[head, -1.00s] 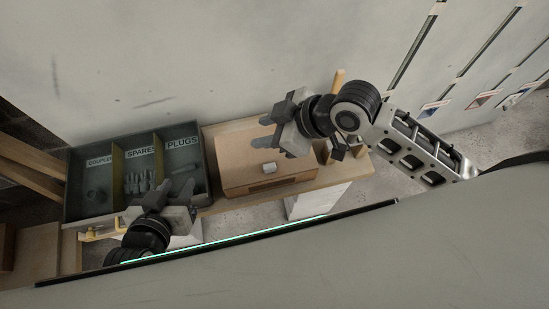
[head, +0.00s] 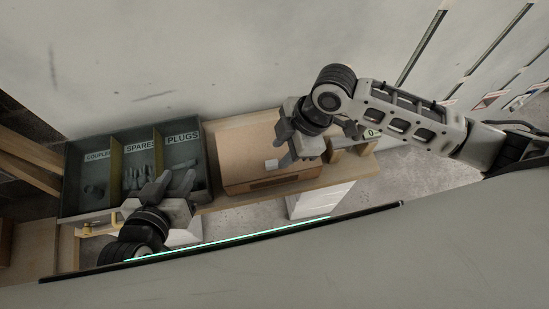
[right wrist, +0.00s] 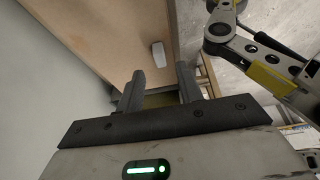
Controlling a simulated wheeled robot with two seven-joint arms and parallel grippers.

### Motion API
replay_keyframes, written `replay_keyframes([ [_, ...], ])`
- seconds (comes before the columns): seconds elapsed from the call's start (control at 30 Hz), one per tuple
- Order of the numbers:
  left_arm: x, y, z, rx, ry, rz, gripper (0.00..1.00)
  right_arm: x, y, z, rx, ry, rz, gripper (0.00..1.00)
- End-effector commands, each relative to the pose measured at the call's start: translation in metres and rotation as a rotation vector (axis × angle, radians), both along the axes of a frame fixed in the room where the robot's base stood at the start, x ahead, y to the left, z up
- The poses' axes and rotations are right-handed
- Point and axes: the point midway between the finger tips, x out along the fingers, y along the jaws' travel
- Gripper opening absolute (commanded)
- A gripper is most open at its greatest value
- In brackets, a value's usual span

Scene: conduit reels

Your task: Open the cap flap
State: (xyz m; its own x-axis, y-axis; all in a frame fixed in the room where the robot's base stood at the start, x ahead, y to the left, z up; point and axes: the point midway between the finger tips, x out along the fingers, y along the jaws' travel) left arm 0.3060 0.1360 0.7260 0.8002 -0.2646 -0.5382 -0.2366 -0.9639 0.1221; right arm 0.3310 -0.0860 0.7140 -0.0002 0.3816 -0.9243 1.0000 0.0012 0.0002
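A brown box (head: 235,160) with a flat top lies on the wooden bench. A small white piece (head: 271,163) sits on its top; I cannot tell whether this is the cap flap. My right gripper (head: 284,147) is over the right part of the box, open, with its fingers close to the white piece. In the right wrist view, the white piece (right wrist: 158,54) lies just beyond the open, empty fingers (right wrist: 161,86), apart from them. My left gripper (head: 174,182) is open and looks empty, in front of the compartment tray.
A dark tray (head: 64,185) with compartments labelled couplers, spares and plugs stands left of the box and holds several grey parts. A yellow item (head: 88,229) is at its front left. A white block (head: 318,200) is below the bench. A wall runs behind.

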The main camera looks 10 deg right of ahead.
Motion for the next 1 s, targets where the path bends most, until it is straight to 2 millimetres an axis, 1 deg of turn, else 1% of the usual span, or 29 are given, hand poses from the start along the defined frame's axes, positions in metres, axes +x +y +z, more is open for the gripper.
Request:
replay_keyframes([
  [0.03,0.001,0.0,0.0,-0.004,-0.005,0.001,0.36,-0.001,0.005,-0.012,0.001,0.004,-0.001,0.36],
  [0.1,0.002,-0.001,0.0,-0.007,-0.008,0.002,0.36,-0.001,0.009,-0.023,0.001,0.002,0.0,0.36],
  [0.2,0.001,-0.001,-0.002,-0.011,-0.008,0.003,0.36,0.0,0.015,-0.035,0.002,0.002,0.0,0.36],
  [0.3,-0.001,-0.001,-0.004,-0.014,-0.002,0.003,0.36,0.0,0.018,-0.043,0.0,0.0,-0.001,0.36],
  [0.43,-0.003,-0.001,-0.005,-0.016,0.002,0.005,0.36,0.0,0.02,-0.048,0.001,-0.001,-0.001,0.36],
  [0.67,-0.004,-0.001,-0.005,-0.018,0.004,0.005,0.36,0.0,0.02,-0.048,0.001,-0.001,0.0,0.36],
  [0.7,-0.004,-0.001,-0.005,-0.018,0.004,0.005,0.36,0.0,0.02,-0.048,0.001,-0.001,-0.001,0.34],
  [0.77,-0.004,-0.001,-0.005,-0.018,0.004,0.005,0.36,0.0,0.02,-0.048,0.001,-0.001,-0.001,0.17],
  [0.8,-0.004,-0.001,-0.005,-0.017,0.004,0.006,0.36,0.0,0.02,-0.048,0.001,-0.001,-0.001,0.06],
  [0.83,-0.004,-0.001,-0.005,-0.018,0.003,0.006,0.36,0.0,0.02,-0.048,0.001,-0.001,-0.001,0.0],
  [1.0,-0.003,-0.001,-0.004,-0.017,0.002,0.005,0.36,0.0,0.02,-0.047,0.0,0.001,-0.001,0.0],
])
